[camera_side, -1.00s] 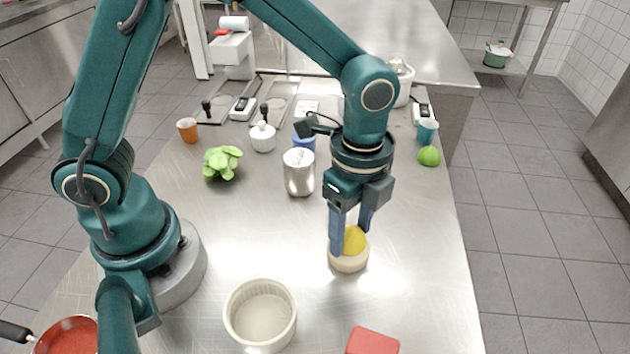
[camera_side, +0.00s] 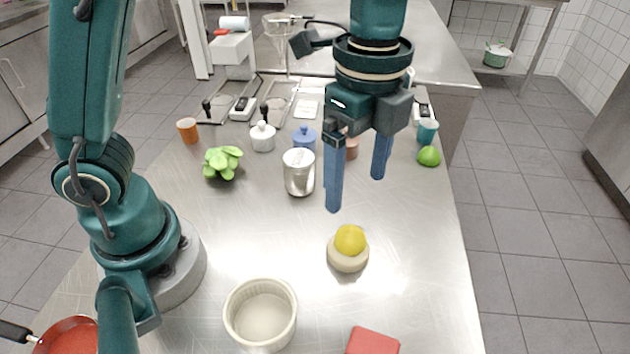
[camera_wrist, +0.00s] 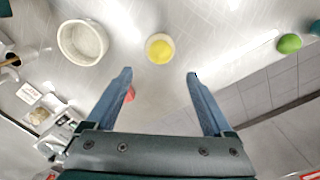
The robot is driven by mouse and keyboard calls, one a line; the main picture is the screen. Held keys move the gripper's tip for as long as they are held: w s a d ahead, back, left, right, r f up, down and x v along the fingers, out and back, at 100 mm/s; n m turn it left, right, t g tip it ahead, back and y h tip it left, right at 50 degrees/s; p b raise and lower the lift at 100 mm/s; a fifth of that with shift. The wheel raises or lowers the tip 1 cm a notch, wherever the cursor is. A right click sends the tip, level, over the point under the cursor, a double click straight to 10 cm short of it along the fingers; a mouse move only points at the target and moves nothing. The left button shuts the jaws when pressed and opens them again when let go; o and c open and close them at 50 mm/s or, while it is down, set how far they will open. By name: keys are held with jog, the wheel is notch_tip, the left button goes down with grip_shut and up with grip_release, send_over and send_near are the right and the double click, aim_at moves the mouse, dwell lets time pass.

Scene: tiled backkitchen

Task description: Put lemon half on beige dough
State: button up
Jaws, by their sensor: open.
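The yellow lemon half (camera_side: 349,239) rests on top of the round beige dough (camera_side: 348,261) on the steel table. In the wrist view the lemon half (camera_wrist: 159,50) lies within the pale outline of the dough (camera_wrist: 150,38). My gripper (camera_side: 356,194) is open and empty, raised above and behind the dough, clear of both. In the wrist view the blue fingers of my gripper (camera_wrist: 160,75) are spread apart with nothing between them.
A white ramekin (camera_side: 260,313) stands front left of the dough, and a red block (camera_side: 373,341) lies in front. A metal canister (camera_side: 299,172), green succulent (camera_side: 222,162) and green lime (camera_side: 429,155) stand farther back. The table right of the dough is clear.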

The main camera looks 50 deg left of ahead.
jog(key=s+a+r+n+t, duration=0.1)
jog(key=s+a+n+t, duration=0.4)
jog(key=s+a+n, duration=0.4)
jog(key=a+n, duration=0.1)
jog(key=n, duration=0.6)
jog(key=shift+a+r+n+t, duration=0.3)
jog(key=shift+a+r+n, duration=0.05)
jog(key=shift+a+n, duration=0.05)
